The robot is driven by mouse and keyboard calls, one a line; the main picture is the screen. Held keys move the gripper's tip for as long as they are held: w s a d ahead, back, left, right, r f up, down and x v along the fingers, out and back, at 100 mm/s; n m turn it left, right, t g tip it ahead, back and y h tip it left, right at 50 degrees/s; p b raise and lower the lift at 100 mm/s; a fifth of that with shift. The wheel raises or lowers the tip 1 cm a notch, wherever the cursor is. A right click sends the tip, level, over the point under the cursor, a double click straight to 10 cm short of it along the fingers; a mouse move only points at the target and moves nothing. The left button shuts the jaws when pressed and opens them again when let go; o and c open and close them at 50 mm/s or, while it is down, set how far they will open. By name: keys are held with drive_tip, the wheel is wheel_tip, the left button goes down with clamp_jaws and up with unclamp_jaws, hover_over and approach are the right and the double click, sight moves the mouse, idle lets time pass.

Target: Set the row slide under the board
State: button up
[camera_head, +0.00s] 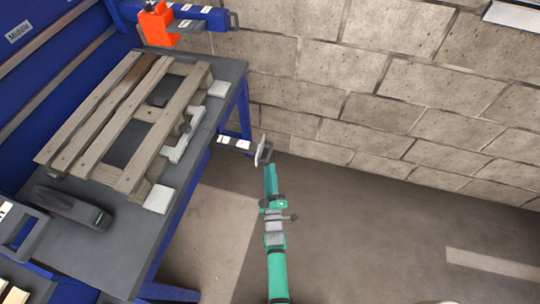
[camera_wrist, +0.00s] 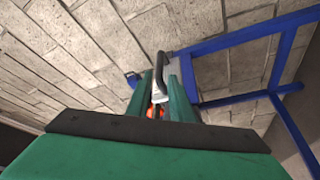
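The row slide (camera_head: 235,144) is a short bar with white marked faces that sticks out from under the bench's right side. It ends in a grey upright handle (camera_head: 264,150). My teal gripper (camera_head: 270,172) is just below the handle in the head view. In the wrist view my gripper (camera_wrist: 163,88) has its two fingers apart, with the handle (camera_wrist: 160,72) showing between and beyond the tips; contact cannot be told. The board is a slatted wooden pallet (camera_head: 110,115) on the bench. The slide's inner end is hidden under the bench.
The blue bench (camera_head: 228,80) has a grey top. An orange carriage (camera_head: 157,24) sits on a blue beam with a handle (camera_head: 233,20) above. A dark tool (camera_head: 72,207) lies in front of the pallet. A block wall (camera_head: 380,90) stands behind; floor at right is clear.

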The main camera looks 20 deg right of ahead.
sight(269, 154)
drive_tip(key=x, duration=0.7)
drive_tip(key=shift+d, duration=0.25)
clamp_jaws()
